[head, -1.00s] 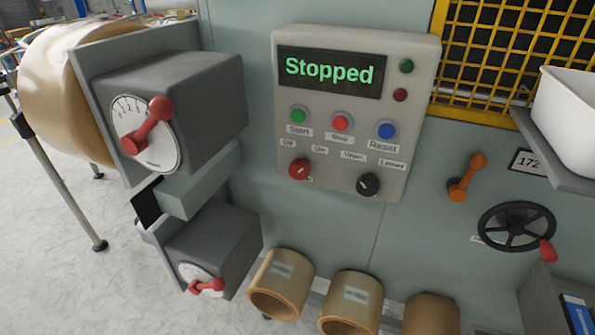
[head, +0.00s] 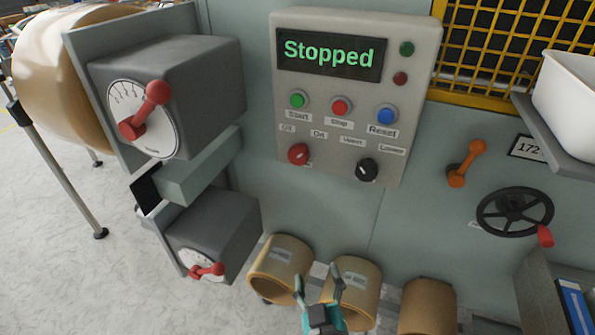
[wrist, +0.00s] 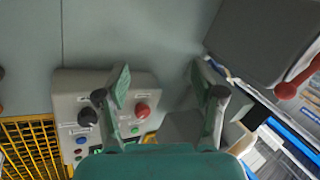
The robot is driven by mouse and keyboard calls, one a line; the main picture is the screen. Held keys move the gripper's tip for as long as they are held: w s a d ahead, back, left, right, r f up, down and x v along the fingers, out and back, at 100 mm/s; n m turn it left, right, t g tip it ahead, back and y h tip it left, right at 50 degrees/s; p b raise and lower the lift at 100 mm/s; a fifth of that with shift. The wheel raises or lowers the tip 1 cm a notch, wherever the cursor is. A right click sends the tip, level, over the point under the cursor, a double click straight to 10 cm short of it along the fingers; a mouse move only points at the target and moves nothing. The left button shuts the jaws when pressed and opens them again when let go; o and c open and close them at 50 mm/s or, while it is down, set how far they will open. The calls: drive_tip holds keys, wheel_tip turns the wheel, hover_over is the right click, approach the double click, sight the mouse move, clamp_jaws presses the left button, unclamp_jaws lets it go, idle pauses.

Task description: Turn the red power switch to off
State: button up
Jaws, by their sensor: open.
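The red power switch (head: 298,153) is a round red knob at the lower left of the grey control panel (head: 400,140). Small Off and On labels sit above it. Its pale mark seems to lean to the upper right, toward On, but is small. The knob also shows in the wrist view (wrist: 142,109), where the panel appears upside down. My gripper (head: 318,283) is open and empty, at the bottom of the head view, below the panel and in front of the cardboard rolls. In the wrist view its fingers (wrist: 162,88) are spread apart, clear of the knob.
A black knob (head: 367,169) sits right of the switch; green, red and blue buttons are above. Grey boxes with red levers (head: 175,85) jut out at left. An orange lever (head: 466,164) and black handwheel (head: 515,212) are at right.

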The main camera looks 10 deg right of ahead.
drive_tip(key=w+a+r+m+h, duration=0.2)
drive_tip(key=w+r, duration=0.1)
drive_tip(key=r, duration=0.2)
drive_tip(key=w+a+r+m+h, duration=0.1)
drive_tip(key=w+a+r, duration=0.1)
drive_tip(key=r, duration=0.4)
drive_tip(key=m+h, duration=0.3)
drive_tip(key=m, duration=0.2)
approach(297, 158)
drive_tip(key=x, duration=1)
drive_tip(key=shift+w, duration=0.2)
drive_tip(key=shift+d, duration=0.1)
drive_tip(key=c, duration=1.1)
